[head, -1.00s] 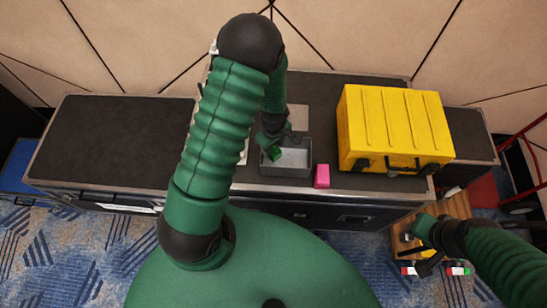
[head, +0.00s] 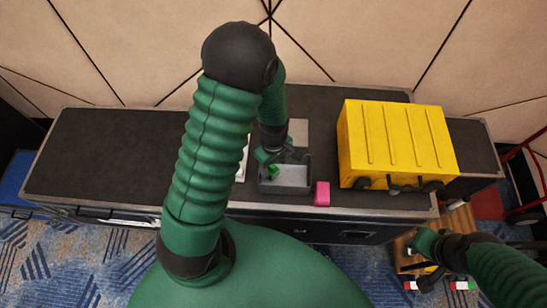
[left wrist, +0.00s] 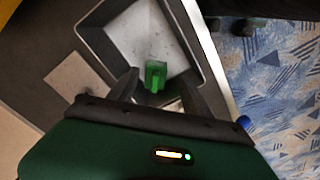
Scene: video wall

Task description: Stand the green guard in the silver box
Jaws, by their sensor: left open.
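The silver box (head: 293,190) is an open grey tray near the front edge of the black case top. It also shows in the left wrist view (left wrist: 203,45). The small green guard (left wrist: 155,74) is inside the box near one wall, and it shows as a bright green spot in the head view (head: 273,171). It looks upright, though its foot is partly hidden. My left gripper (left wrist: 157,90) is open above the box, with a finger on each side of the guard and gaps between. My right gripper (head: 429,280) hangs low at the right; its jaws are unclear.
A pink block (head: 322,194) stands just right of the box. A large yellow case (head: 395,140) is further right. The case top (head: 105,155) is clear at the left. A wooden crate (head: 408,262) with small items is on the floor below my right arm.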

